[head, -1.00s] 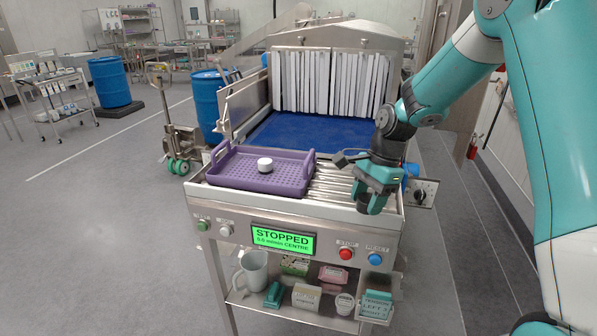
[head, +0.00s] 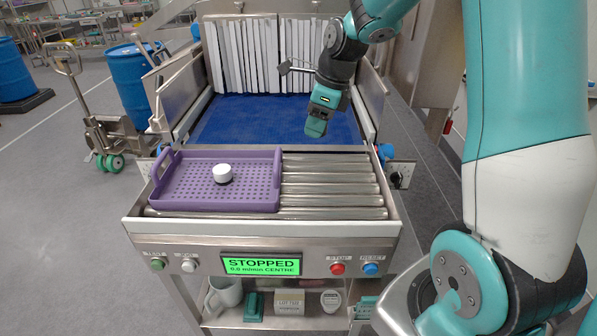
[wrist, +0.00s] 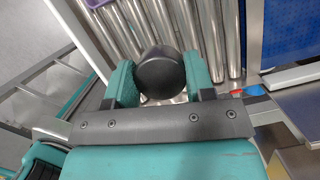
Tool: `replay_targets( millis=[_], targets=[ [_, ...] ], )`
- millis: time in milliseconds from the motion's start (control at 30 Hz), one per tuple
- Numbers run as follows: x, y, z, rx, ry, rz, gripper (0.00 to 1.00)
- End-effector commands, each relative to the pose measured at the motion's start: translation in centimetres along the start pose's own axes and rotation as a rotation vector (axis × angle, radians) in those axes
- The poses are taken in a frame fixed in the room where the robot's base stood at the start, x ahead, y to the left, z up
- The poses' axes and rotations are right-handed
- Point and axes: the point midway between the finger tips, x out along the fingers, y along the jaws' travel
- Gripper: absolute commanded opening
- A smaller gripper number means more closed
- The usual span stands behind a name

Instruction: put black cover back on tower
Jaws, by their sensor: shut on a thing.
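My gripper (head: 317,124) is raised above the blue belt, back and to the right of the tray. In the wrist view its teal fingers (wrist: 160,80) are shut on a round black cover (wrist: 160,70). The cover's flat dark face shows to the wrist camera; in the head view I cannot make it out clearly. A short white round piece with a dark lower edge (head: 223,173) stands upright on the purple tray (head: 163,198). It is apart from my gripper. I cannot tell whether this piece is the tower.
The tray rests on steel rollers (head: 330,188), with bare rollers to its right. Behind lies a blue belt (head: 240,122) under white strip curtains (head: 255,60). Metal side walls flank the belt. The front panel's display (head: 261,264) reads STOPPED. A blue barrel (head: 133,86) stands left.

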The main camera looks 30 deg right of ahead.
Motion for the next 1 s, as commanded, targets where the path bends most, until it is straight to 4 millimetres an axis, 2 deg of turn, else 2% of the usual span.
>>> replay_targets(
  millis=[200,400,567,800,1000],
  targets=[
    [5.9,0.1,-1.8,0.002,0.004,0.007,0.07],
    [9.7,0.1,-2.7,-0.003,0.002,0.003,0.07],
    [11.0,0.1,-3.0,-0.004,0.002,0.003,0.07],
    [14.0,0.1,-3.8,-0.006,0.001,0.002,0.07],
    [14.3,0.0,-3.8,-0.006,0.000,-0.001,0.07]
  ],
)
